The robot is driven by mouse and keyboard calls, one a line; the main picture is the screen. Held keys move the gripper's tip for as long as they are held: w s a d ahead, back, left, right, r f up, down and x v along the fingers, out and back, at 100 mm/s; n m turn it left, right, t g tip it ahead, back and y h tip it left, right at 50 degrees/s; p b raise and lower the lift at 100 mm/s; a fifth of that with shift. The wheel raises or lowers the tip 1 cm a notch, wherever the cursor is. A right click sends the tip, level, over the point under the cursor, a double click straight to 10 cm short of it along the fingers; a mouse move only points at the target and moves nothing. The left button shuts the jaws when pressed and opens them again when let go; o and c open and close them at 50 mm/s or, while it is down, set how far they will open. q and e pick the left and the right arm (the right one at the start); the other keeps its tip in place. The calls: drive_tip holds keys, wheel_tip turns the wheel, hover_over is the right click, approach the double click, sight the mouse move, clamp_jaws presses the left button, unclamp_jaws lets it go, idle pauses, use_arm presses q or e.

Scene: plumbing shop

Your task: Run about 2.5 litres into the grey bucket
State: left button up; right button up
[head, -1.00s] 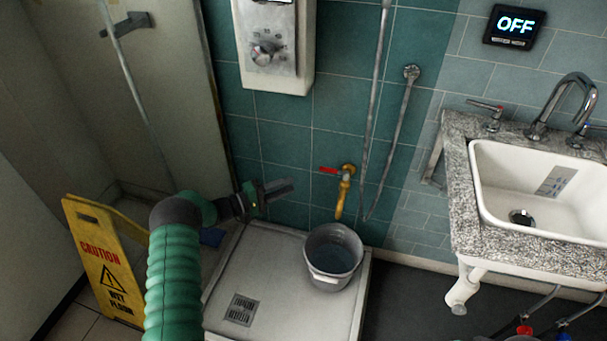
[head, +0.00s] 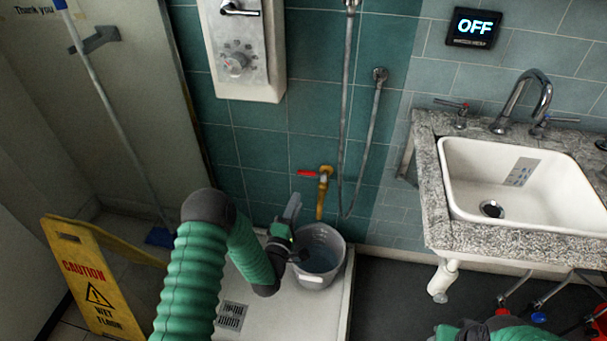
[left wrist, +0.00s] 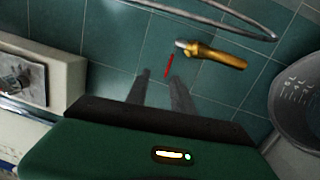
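The grey bucket (head: 333,262) stands on the white shower tray below the brass tap (head: 322,190), with water visible in it. The tap's red lever (head: 307,173) points left; I see no clear stream from the spout. The lever also shows in the left wrist view (left wrist: 169,65), just beyond my fingertips. My left gripper (head: 292,208) is open and empty, its two fingers apart, in front of the bucket's left side in the head view.
The shower tray (head: 285,318) has a drain grate (head: 231,315). A yellow wet-floor sign (head: 95,285) stands at left. A sink (head: 515,180) in a granite counter is at right. A wall display (head: 474,27) reads OFF. A hose (head: 364,140) hangs right of the tap.

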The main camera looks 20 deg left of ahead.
use_arm(q)
drive_tip(key=w+a+f+g+y+b, duration=0.1)
drive_tip(key=w+b, duration=0.4)
drive_tip(key=w, duration=0.9)
drive_tip(key=shift+a+f+y, duration=0.25)
drive_tip(key=shift+a+y, duration=0.15)
drive_tip(key=shift+a, duration=0.05)
drive_tip(key=shift+c, duration=0.3)
clamp_jaws()
drive_tip(key=shift+s, duration=0.1)
drive_tip(key=shift+d+f, duration=0.1)
drive_tip(key=shift+f, duration=0.1)
